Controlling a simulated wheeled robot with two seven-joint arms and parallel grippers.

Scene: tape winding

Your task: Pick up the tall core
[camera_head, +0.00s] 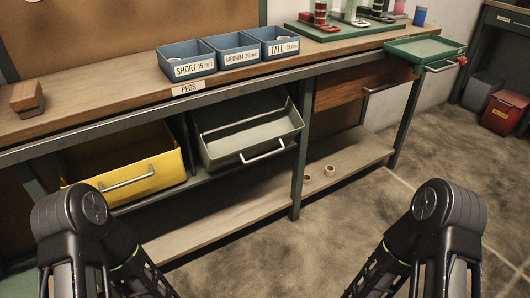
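Two small tan ring-shaped pieces that look like cores lie on the lower shelf: one (307,179) nearer the front edge, the other (329,170) a little behind and to the right. They are too small to tell which is taller. A blue bin labelled TALL 35 mm (284,47) stands on the bench; its contents cannot be made out. My left and right arms show at the bottom corners, apart from the bench, and neither gripper is in view.
Blue bins labelled SHORT (194,69) and MEDIUM (242,58) stand beside the TALL bin. Below hang a yellow drawer (150,172) and a grey drawer (265,155). A wooden block (27,98) sits at left, a green tray (425,50) at right. The floor in front is clear.

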